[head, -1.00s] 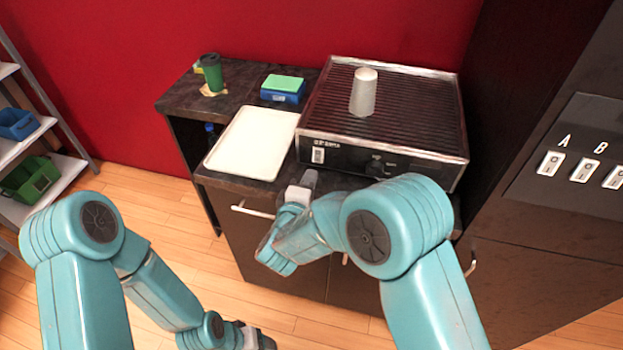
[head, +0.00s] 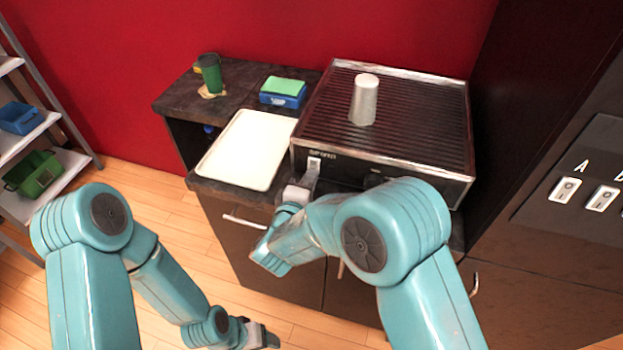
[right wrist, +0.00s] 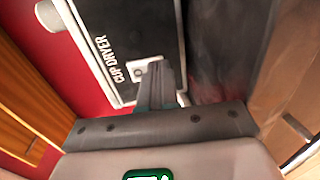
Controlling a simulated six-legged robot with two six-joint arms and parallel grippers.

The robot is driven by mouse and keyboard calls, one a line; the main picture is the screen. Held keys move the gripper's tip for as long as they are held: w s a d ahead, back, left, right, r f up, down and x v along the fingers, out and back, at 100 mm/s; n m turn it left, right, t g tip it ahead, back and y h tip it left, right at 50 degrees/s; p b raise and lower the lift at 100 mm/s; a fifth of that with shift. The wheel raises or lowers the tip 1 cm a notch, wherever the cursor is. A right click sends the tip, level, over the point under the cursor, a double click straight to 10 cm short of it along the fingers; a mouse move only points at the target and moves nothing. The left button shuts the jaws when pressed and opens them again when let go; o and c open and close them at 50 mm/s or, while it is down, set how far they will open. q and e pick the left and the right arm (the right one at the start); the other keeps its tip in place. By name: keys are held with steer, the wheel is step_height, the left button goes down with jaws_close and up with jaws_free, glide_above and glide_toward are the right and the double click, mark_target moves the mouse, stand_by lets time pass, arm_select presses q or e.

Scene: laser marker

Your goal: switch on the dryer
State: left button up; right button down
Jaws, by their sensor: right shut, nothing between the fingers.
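The cup dryer (head: 400,165) is a black machine with a ribbed top, standing on the dark counter. Its front carries a small white-plated switch (head: 314,161), and the right wrist view shows this switch (right wrist: 136,69) beside the "CUP DRYER" lettering. My right gripper (head: 311,174) is shut and empty. Its fingertips (right wrist: 158,68) are right at the switch and cover part of it; I cannot tell if they touch. The switch position is not clear. My left gripper (head: 262,338) hangs low over the floor, and its jaws are too unclear to read.
A grey cup (head: 364,100) stands upside down on the dryer. A white tray (head: 247,150), a blue box with a green top (head: 283,92) and a green cup (head: 210,74) are on the counter to the left. A switch panel (head: 585,170) is at the right.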

stand_by(0.3)
steer(key=shift+a, duration=0.1)
steer(key=shift+w+f+t+b, duration=0.25)
steer(key=shift+f+t+b, duration=0.2)
steer(key=shift+b, duration=0.65)
steer(key=shift+r+p, duration=0.35)
steer(key=shift+p, duration=0.05)
steer(key=shift+s+f, duration=0.1)
